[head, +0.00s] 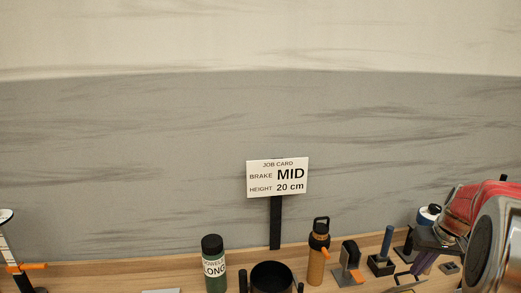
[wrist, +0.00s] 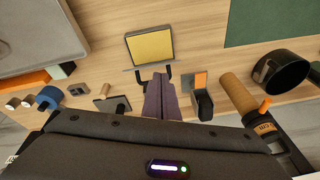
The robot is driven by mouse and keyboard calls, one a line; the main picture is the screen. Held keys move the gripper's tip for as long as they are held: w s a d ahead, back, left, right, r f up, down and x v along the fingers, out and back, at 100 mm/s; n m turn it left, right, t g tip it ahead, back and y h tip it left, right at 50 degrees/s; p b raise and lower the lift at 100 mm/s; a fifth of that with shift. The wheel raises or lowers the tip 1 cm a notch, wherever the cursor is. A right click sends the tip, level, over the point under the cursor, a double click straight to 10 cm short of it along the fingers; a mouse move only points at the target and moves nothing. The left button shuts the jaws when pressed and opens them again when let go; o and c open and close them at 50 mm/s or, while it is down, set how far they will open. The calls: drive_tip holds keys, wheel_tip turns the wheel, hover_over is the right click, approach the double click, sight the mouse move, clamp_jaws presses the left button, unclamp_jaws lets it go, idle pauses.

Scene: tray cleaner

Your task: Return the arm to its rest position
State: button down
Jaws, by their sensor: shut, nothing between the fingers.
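My gripper (wrist: 159,80) shows in the wrist view with its two purple fingers together and nothing between them. The fingers point at the wooden bench, near a yellow-faced panel (wrist: 150,47) in a dark frame. In the head view my arm comes in at the lower right, red and silver. My gripper (head: 421,267) is partly seen there, low over the right part of the bench. Whether the fingers touch anything cannot be told.
In the head view a job card (head: 277,178) stands behind a green bottle (head: 215,268), a black pot (head: 271,277) and an orange bottle (head: 317,255). A black-and-orange tool (head: 349,260) and a post on a base (head: 383,255) stand near my gripper.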

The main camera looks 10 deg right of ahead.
drive_tip(key=s+a+r+n+t, duration=0.1)
drive_tip(key=s+a+r, duration=0.1)
drive_tip(key=s+a, duration=0.4)
drive_tip(key=s+a+r+n, duration=0.1)
drive_tip(key=s+a+r, duration=0.2)
drive_tip(key=a, duration=1.4)
drive_tip(key=s+a+r+n+t, duration=0.1)
drive_tip(key=s+a+r, duration=0.2)
drive_tip(key=s+a, duration=0.6)
drive_tip(key=a, duration=0.3)
drive_tip(key=shift+a+t, duration=0.25)
drive_tip(key=shift+t, duration=0.05)
drive_tip(key=shift+s, duration=0.15)
